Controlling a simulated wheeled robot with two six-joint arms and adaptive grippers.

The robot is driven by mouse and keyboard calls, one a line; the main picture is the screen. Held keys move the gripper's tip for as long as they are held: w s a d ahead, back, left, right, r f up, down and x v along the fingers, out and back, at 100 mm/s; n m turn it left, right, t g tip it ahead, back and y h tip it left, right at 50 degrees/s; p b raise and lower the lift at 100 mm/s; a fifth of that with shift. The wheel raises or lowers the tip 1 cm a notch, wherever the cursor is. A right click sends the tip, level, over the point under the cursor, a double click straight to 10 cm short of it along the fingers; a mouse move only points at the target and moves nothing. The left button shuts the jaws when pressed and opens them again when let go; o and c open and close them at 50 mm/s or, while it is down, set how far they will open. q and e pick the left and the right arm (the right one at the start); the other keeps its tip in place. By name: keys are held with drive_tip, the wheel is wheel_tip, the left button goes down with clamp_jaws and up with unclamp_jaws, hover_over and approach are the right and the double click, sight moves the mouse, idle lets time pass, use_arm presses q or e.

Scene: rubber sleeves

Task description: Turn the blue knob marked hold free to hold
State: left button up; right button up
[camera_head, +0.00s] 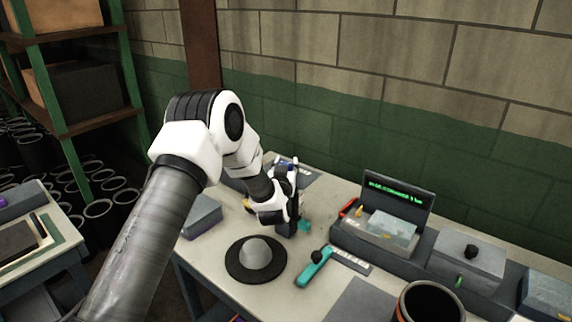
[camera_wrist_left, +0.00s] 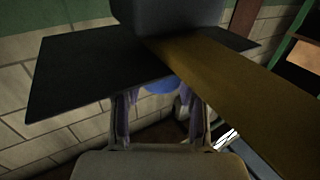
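My left gripper (camera_head: 290,192) is at the back left of the grey bench in the head view, beyond a black disc with a grey dome. A small blue patch, likely the blue knob (camera_head: 291,168), shows beside its fingers. In the left wrist view a rounded blue part, likely the same knob (camera_wrist_left: 160,87), lies between the two fingers (camera_wrist_left: 158,112), partly hidden by a dark grey block and plate. The fingers stand apart on either side of it; whether they touch it is unclear. The knob's marking and its setting cannot be read. My right gripper is not in view.
The disc with the dome (camera_head: 256,255), a teal-handled tool (camera_head: 315,268) and a black cup (camera_head: 430,300) stand on the bench (camera_head: 225,262). A console with a green-lit screen (camera_head: 398,193) is on the right. A block wall (camera_head: 400,110) rises behind.

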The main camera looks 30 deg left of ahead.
use_arm(q)
drive_tip(key=c, duration=0.4)
drive_tip(key=shift+o, duration=0.2)
drive_tip(key=shift+f+y, duration=0.1)
drive_tip(key=shift+y, duration=0.2)
drive_tip(key=n+g+y+b, duration=0.2)
drive_tip(key=y, duration=0.1)
drive_tip(key=shift+d+n, duration=0.1)
drive_tip(key=shift+n, duration=0.3)
drive_tip(key=n+g+y+b, duration=0.1)
drive_tip(key=n+g+y, duration=0.1)
drive_tip(key=g, duration=0.1)
drive_tip(key=n+g+y+b, duration=0.1)
drive_tip(key=n+g+y, duration=0.2)
drive_tip(key=g, duration=0.1)
drive_tip(key=shift+f, duration=0.1)
drive_tip(key=n+g+y+b, duration=0.1)
drive_tip(key=n+g, duration=0.2)
drive_tip(key=g, duration=0.1)
drive_tip(key=shift+b, duration=0.4)
drive_tip(key=shift+n+g+y+b, duration=0.35)
drive_tip(key=shift+n+g, duration=0.15)
drive_tip(key=shift+g, duration=0.6)
